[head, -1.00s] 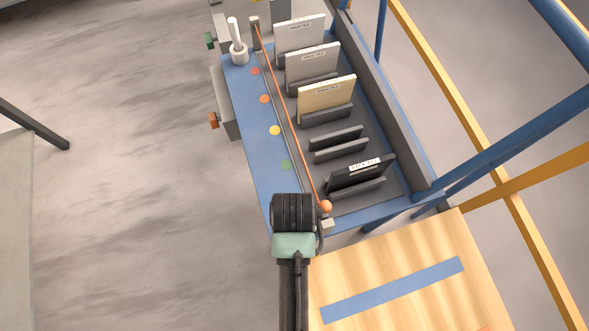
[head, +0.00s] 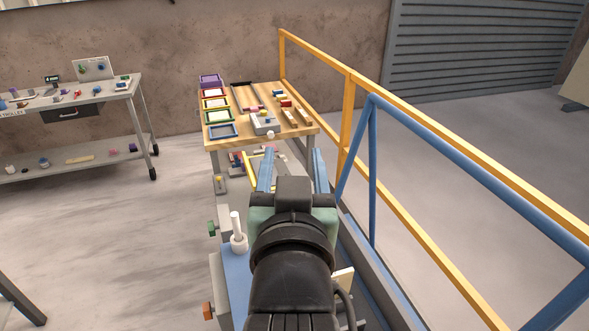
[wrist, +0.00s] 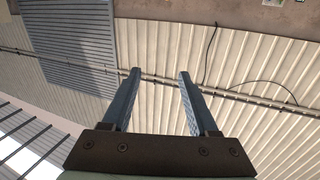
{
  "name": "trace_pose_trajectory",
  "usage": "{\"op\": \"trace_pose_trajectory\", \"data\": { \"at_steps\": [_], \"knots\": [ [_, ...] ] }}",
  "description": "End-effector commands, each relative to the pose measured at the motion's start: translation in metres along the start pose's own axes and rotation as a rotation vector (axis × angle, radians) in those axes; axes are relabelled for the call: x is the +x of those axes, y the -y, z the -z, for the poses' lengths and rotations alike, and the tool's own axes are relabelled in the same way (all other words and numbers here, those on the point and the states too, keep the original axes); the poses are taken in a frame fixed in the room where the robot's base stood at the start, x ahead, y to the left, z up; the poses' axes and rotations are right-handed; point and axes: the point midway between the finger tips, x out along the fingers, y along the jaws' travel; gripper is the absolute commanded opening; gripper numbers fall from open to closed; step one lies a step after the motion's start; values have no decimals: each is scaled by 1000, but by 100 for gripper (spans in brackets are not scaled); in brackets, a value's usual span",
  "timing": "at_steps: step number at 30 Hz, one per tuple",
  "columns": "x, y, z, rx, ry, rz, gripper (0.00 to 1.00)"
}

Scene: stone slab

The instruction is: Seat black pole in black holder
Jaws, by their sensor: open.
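My gripper (head: 293,165) is raised in the middle of the head view, its two blue fingers apart and nothing between them. In the wrist view the open fingers (wrist: 160,73) point at the ceiling and upper wall, with no task object in sight. I cannot pick out a black pole or a black holder for certain in either view. A white pole (head: 235,224) stands upright in a white round holder (head: 239,244) on the blue bench, left of my arm. My arm hides much of the bench.
A wooden table (head: 215,141) with coloured frames and small parts stands ahead. A grey trolley (head: 118,92) stands at the back left. Yellow railing (head: 349,110) and blue railing (head: 373,150) run along the right. The floor (head: 110,215) at left is open.

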Motion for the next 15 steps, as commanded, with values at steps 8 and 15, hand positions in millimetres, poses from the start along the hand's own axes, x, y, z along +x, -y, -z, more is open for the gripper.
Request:
{"op": "trace_pose_trajectory", "data": {
  "at_steps": [8, 15],
  "knots": [
    [-83, 4, 213, -25, -671, 7, 60],
    [-120, 5, 254, -32, -838, 5, 60]
  ]
}}
